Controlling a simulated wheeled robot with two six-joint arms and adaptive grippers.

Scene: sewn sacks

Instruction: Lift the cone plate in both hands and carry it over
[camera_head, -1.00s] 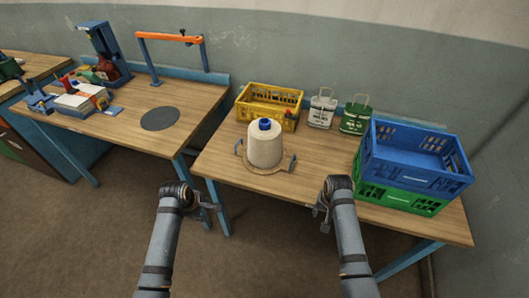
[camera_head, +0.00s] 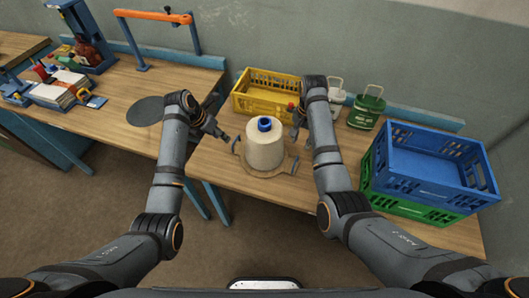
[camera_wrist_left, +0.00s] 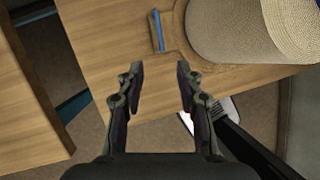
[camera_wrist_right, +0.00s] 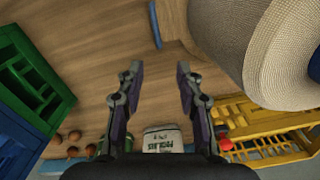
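The cone plate (camera_head: 272,170) is a round wooden board with a blue handle on each side, lying on the right-hand table. A cream thread cone (camera_head: 265,150) with a blue top stands upright on it. My left gripper (camera_head: 228,139) is open just left of the left handle (camera_head: 237,146), which also shows ahead of the fingers in the left wrist view (camera_wrist_left: 157,31). My right gripper (camera_head: 295,140) is open and empty near the cone's right side. The right handle (camera_head: 294,165) shows ahead of its fingers in the right wrist view (camera_wrist_right: 155,24).
A yellow crate (camera_head: 243,103) stands behind the cone. A green sack (camera_head: 366,108) and a white sack (camera_head: 336,92) stand to its right. A blue crate (camera_head: 400,182) sits on a green crate (camera_head: 383,199) at right. The left table has a dark round mat (camera_head: 145,111) with clear wood around it.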

